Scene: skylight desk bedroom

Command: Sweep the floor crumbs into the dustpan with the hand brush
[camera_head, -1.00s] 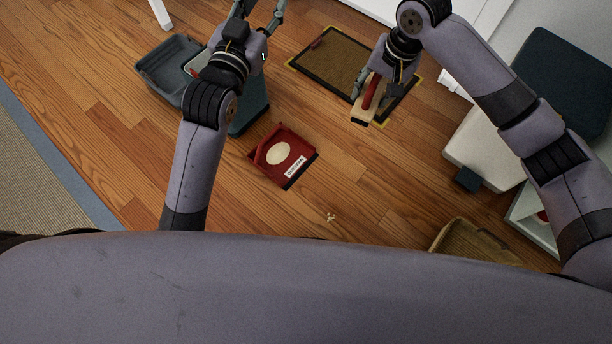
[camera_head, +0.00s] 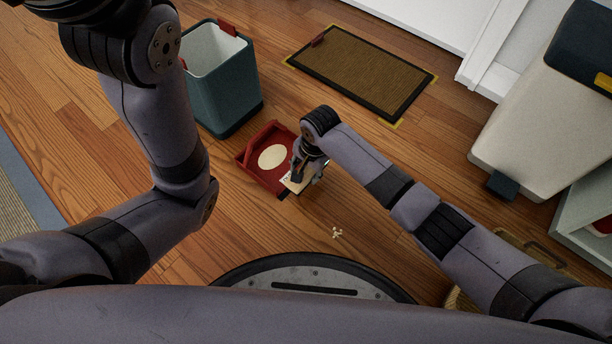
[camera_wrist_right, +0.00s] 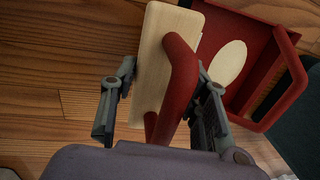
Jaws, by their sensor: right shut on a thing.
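The red dustpan (camera_head: 256,172) with a cream oval lies on the wooden floor; it also shows at the upper right of the right wrist view (camera_wrist_right: 258,85). My right gripper (camera_head: 304,176) is at the dustpan's front right edge. It is shut on the hand brush (camera_head: 293,186), which has a pale wooden block and a red handle. In the right wrist view the fingers flank the brush's handle (camera_wrist_right: 181,88). Whether the brush touches the dustpan is unclear. Pale crumbs (camera_head: 337,233) lie on bare floor below and right of the brush. My left gripper is out of view.
A teal bin (camera_head: 228,100) with a white inside stands behind the dustpan. A brown doormat (camera_head: 362,72) lies at the back. A cream pedal bin (camera_head: 535,115) stands at the right, with a wicker basket (camera_head: 525,245) below it. Floor around the crumbs is clear.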

